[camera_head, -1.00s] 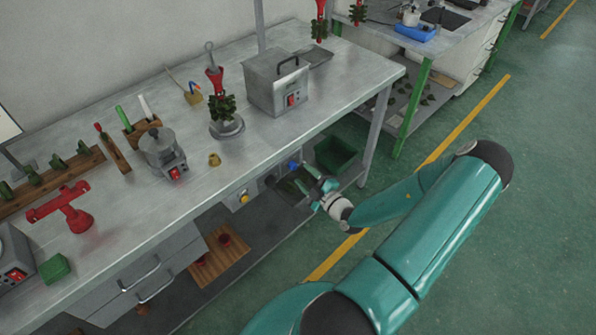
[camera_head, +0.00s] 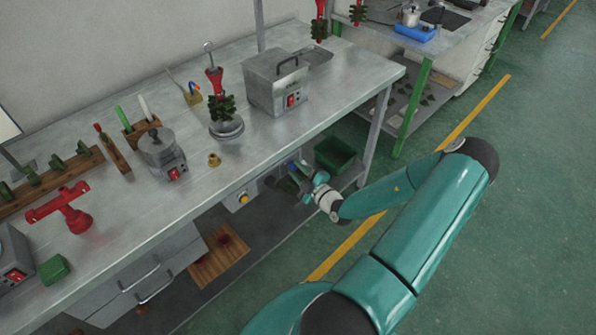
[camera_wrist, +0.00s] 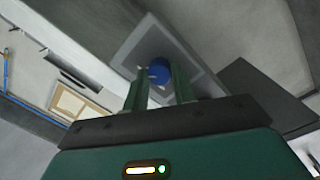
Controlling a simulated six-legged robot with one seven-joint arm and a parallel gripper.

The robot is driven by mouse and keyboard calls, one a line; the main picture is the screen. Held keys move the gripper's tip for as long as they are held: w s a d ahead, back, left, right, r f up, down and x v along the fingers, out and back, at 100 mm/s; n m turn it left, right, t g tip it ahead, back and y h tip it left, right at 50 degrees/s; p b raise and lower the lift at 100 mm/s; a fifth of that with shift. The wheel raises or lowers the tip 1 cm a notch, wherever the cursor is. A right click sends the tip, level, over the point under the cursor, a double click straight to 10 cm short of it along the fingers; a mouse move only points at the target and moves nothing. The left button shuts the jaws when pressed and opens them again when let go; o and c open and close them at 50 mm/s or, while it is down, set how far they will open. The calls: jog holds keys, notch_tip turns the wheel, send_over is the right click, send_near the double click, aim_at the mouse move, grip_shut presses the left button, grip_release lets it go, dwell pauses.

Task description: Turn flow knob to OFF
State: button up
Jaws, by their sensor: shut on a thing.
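The blue flow knob (camera_wrist: 159,71) sits on a grey panel (camera_wrist: 150,45) in the wrist view. The two green fingers of my gripper (camera_wrist: 159,80) stand on either side of it and are shut on it. In the head view my gripper (camera_head: 298,174) reaches to the control panel under the front edge of the workbench, where it largely hides the knob. I cannot read any OFF marking or the knob's angle.
A yellow button (camera_head: 244,197) is on the panel to the left of my gripper. A green bin (camera_head: 336,154) stands to its right under the bench (camera_head: 335,85). The floor in front is open around my arm.

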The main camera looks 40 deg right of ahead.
jog(key=n, duration=0.9)
jog(key=shift+t, duration=0.3)
jog(key=n+y, duration=0.1)
jog(key=n, duration=0.4)
jog(key=shift+f, duration=0.1)
jog(key=shift+n+y, duration=0.3)
jog(key=shift+n, duration=2.2)
jog(key=o, duration=1)
jog(key=shift+d, duration=0.1)
